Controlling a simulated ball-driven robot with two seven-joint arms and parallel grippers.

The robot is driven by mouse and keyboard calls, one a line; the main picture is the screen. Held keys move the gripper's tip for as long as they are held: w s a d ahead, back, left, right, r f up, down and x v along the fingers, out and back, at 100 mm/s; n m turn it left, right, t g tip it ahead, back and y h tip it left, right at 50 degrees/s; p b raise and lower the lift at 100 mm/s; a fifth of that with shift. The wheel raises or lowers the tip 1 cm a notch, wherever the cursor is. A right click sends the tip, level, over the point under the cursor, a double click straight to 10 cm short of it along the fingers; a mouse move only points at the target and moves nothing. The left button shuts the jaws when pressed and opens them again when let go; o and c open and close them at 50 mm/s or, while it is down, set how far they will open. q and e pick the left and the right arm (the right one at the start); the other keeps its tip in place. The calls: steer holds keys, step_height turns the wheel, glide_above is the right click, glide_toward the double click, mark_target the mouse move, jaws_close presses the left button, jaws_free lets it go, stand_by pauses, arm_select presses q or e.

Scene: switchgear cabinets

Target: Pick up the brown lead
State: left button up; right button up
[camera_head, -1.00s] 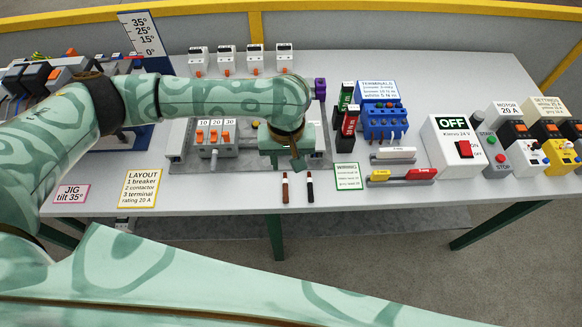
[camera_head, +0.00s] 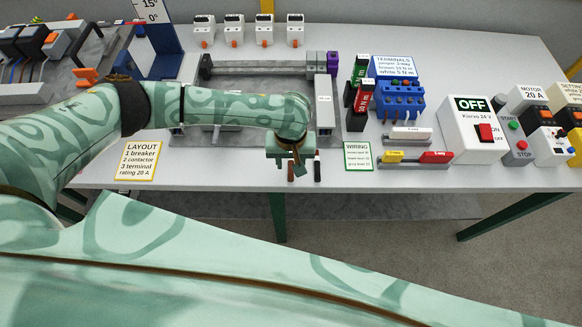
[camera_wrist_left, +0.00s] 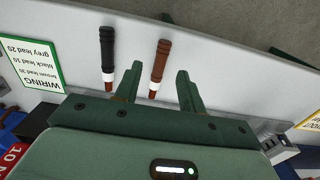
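The brown lead (camera_wrist_left: 160,62) is a short dark-brown stick with a white band and a reddish tip. In the left wrist view it lies between the spread fingers of my left gripper (camera_wrist_left: 158,77), which is open and not closed on it. In the head view the gripper (camera_head: 296,160) hangs over the table's front edge, and the brown lead (camera_head: 290,173) shows just below it, partly covered. The black lead (camera_wrist_left: 107,55) lies beside it, outside the fingers; it also shows in the head view (camera_head: 317,171). My right gripper is not in view.
A green-edged wiring card (camera_head: 358,156) lies right of the leads. Behind it stand the blue terminal block (camera_head: 403,101) and red and green parts. A mounting frame with a grey upright (camera_head: 324,102) stands behind the gripper.

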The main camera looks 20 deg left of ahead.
arm_select(q)
step_height(320, 180, down, 2)
steer(key=shift+f, duration=0.1)
jaws_close()
